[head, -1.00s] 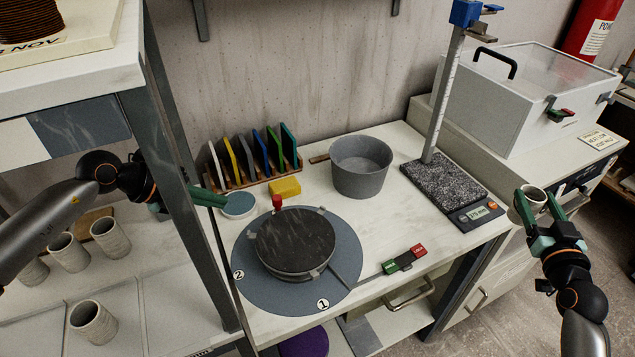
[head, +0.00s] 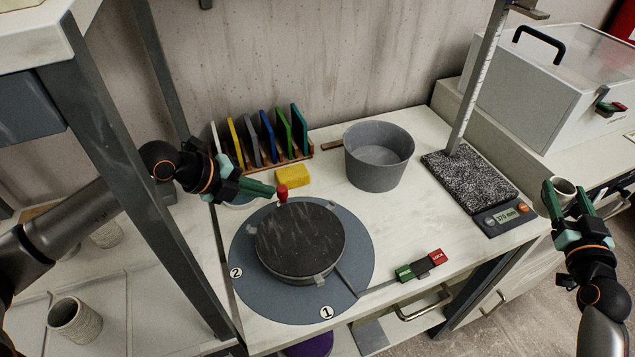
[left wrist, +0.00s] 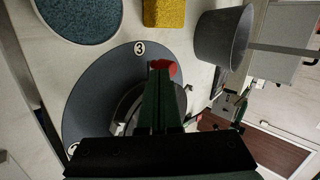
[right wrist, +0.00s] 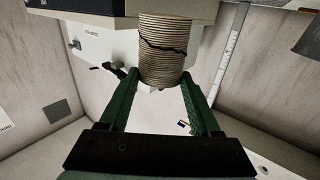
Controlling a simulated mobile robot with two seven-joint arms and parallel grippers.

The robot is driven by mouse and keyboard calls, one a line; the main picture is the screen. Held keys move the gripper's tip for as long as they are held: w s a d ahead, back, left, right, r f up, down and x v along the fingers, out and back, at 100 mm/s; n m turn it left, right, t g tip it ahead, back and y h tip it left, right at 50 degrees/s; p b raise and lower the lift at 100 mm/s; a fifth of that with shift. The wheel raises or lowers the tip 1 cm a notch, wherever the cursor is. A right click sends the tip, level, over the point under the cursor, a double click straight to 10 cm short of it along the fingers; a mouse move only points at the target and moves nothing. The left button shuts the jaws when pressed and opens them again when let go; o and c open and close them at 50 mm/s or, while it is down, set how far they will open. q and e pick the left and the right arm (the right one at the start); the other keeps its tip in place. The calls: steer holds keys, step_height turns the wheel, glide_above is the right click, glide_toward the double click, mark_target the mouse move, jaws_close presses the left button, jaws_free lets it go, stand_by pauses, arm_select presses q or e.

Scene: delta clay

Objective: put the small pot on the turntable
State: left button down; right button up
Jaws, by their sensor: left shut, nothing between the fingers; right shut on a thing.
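The small pot (head: 564,187) is a pale ribbed cup held upright between the fingers of my right gripper (head: 566,207), off the right end of the table. The right wrist view shows a dark crack across the pot (right wrist: 164,47). The turntable (head: 300,238) has a dark round top with nothing on it, on a grey numbered disc (head: 262,297). A red knob (head: 282,190) stands at its back edge. My left gripper (head: 270,191) is shut and empty, its tips right at the knob; I cannot tell whether they touch. The left wrist view also shows the knob (left wrist: 165,66).
A large grey bucket (head: 378,160), a yellow sponge (head: 293,177) and a rack of coloured plates (head: 262,140) stand behind the turntable. A scale with a tall post (head: 470,180) is at right. A shelf post (head: 140,190) stands close to my left arm.

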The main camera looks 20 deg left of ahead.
arm_select(q)
steer(key=shift+w+d+r, duration=0.1)
steer(key=shift+w+d, duration=0.5)
steer(key=shift+w, duration=0.05)
